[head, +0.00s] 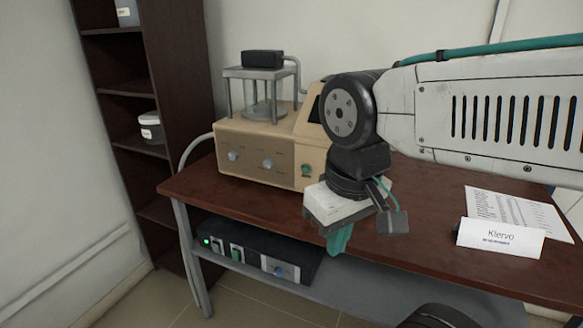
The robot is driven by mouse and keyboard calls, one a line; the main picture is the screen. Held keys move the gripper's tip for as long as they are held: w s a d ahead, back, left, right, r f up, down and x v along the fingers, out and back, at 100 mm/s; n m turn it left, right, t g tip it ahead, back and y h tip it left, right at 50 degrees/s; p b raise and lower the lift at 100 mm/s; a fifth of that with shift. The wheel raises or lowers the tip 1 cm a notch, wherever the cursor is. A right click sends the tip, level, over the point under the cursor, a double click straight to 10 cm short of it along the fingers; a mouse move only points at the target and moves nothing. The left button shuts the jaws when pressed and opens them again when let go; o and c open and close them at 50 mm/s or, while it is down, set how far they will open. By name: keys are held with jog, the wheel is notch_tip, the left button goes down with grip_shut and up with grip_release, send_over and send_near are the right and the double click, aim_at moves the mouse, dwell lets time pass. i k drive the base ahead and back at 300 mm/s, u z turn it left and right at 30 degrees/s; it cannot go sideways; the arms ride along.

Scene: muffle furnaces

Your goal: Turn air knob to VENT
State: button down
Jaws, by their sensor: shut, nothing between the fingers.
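A beige instrument (255,150) stands on the brown table. Its front has a left knob (233,156), a middle knob (268,163) and a green button (305,170). A black box (250,252) under the tabletop has a lit green light, two green switches and a blue knob (280,271). The labels are too small to read, so I cannot tell which knob is the air knob or where it points. My gripper (340,240) points down in front of the table's front edge, right of both units, with teal fingers shut and empty. It touches no knob.
The brown table (420,235) carries a white name card (500,238) and a paper sheet (515,210) at right. A metal stand with a glass vessel (264,95) sits on the instrument. A dark shelf (175,80) stands at left. Floor shows at front left.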

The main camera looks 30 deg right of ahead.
aim_at(232, 155)
jog(key=u, duration=0.05)
jog(key=k, duration=0.55)
jog(key=u, duration=0.35)
jog(key=i, duration=1.4)
jog(key=z, duration=0.4)
